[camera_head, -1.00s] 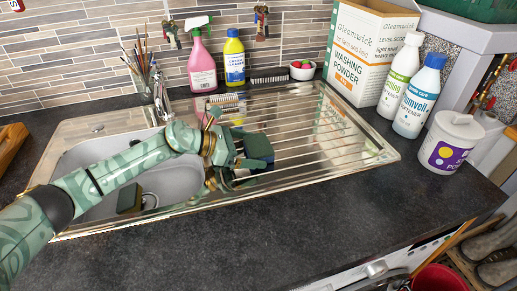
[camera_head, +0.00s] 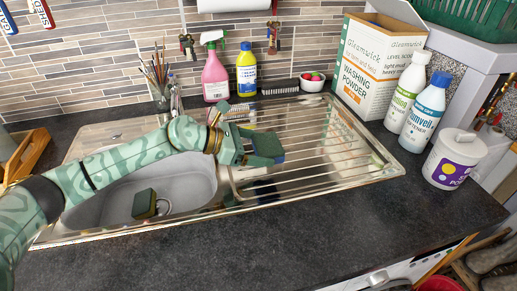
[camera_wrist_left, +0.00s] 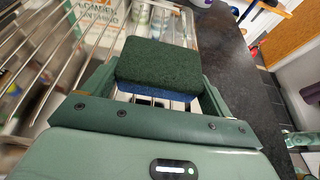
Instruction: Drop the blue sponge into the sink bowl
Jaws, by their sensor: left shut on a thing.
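The blue sponge (camera_head: 266,143) has a dark green scouring top and is held above the left part of the sink's ridged drainer. My left gripper (camera_head: 251,152) is shut on it, to the right of the sink bowl (camera_head: 190,183). In the left wrist view the green top of the sponge (camera_wrist_left: 158,63) shows between the fingers, with a blue strip below it. Another sponge (camera_head: 144,204), with a dark green face and a yellowish side, lies in the bowl. My left forearm crosses over the bowl and hides part of it. My right gripper is not in view.
The tap (camera_head: 175,101), a pink spray bottle (camera_head: 215,78) and a yellow bottle (camera_head: 246,73) stand behind the sink. A washing powder box (camera_head: 375,65), two softener bottles and a white tub (camera_head: 454,160) stand at the right. The front worktop (camera_head: 330,220) is clear.

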